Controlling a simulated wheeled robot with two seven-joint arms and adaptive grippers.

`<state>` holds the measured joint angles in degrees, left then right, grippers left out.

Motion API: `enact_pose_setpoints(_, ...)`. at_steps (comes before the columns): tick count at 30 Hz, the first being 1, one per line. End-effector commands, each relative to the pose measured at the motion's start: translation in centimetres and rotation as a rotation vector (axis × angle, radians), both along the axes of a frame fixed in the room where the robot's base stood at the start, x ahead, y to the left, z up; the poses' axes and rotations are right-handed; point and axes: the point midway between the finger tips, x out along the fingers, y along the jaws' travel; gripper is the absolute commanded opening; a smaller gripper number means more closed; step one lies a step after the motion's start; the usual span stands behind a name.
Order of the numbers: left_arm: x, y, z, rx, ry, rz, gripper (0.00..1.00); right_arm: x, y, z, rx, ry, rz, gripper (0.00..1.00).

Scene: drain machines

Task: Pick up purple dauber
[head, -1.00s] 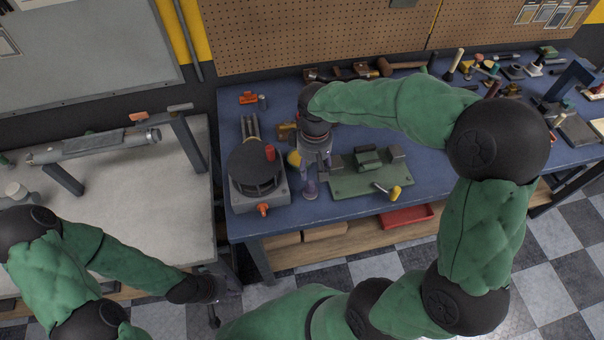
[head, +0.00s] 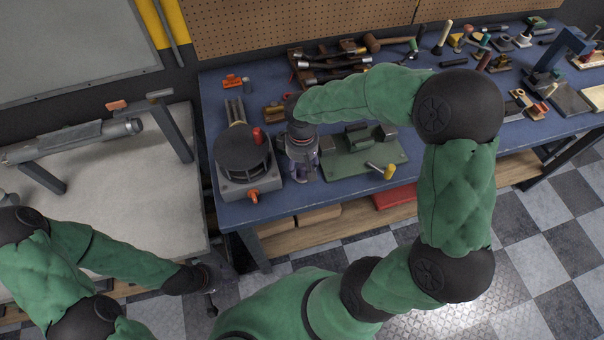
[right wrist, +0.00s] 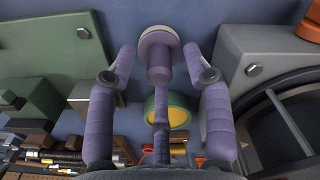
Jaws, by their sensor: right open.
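The purple dauber (right wrist: 158,72) stands between the fingers of my right gripper in the right wrist view, with a pale round end and a thin stem. My right gripper (right wrist: 159,52) is open around it, one purple finger on each side with gaps. In the head view my right gripper (head: 304,172) points down at the blue bench between the round machine and the green plate; it hides the dauber there. My left gripper (head: 209,290) hangs low beside the pale table, too small to tell its jaws.
The grey machine with a black round top (head: 243,157) stands close left of my right gripper. The green plate with a vise-like block (head: 350,165) is close right. A yellow-green round thing (right wrist: 178,109) lies near the dauber. Several tools lie along the bench's back.

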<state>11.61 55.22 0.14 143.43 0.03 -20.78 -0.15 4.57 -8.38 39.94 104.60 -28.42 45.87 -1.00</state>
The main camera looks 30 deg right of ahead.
Motion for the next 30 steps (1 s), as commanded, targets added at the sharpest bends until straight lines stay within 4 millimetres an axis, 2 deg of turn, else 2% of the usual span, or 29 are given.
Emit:
enact_pose_setpoints(1, -0.01, 0.00, -0.45, 0.000, 0.000, 0.000, 0.40, -0.01, -0.03, -0.87, 0.000, 0.001, 0.000, 0.51)
enact_pose_setpoints(3, 0.00, 0.00, -0.57, 0.000, 0.000, 0.000, 0.40, 0.01, -0.02, -1.37, 0.000, 0.000, 0.000, 0.51)
enact_pose_setpoints(10, 0.00, 0.00, -0.47, 0.000, 0.000, 0.000, 0.40, 0.03, -0.01, -1.37, 0.000, -0.001, 0.000, 0.51)
enact_pose_setpoints(15, 0.00, 0.00, -0.47, 0.000, 0.000, 0.000, 0.40, 0.02, -0.01, -1.36, 0.000, -0.001, 0.000, 0.03)
enact_pose_setpoints(16, 0.00, 0.00, -0.47, 0.000, 0.000, 0.000, 0.40, 0.02, -0.01, -1.36, 0.000, -0.001, 0.000, 0.00)
enact_pose_setpoints(30, 0.01, 0.00, -0.36, 0.000, 0.000, 0.000, 0.40, 0.05, -0.02, -1.06, 0.001, -0.002, 0.000, 0.00)
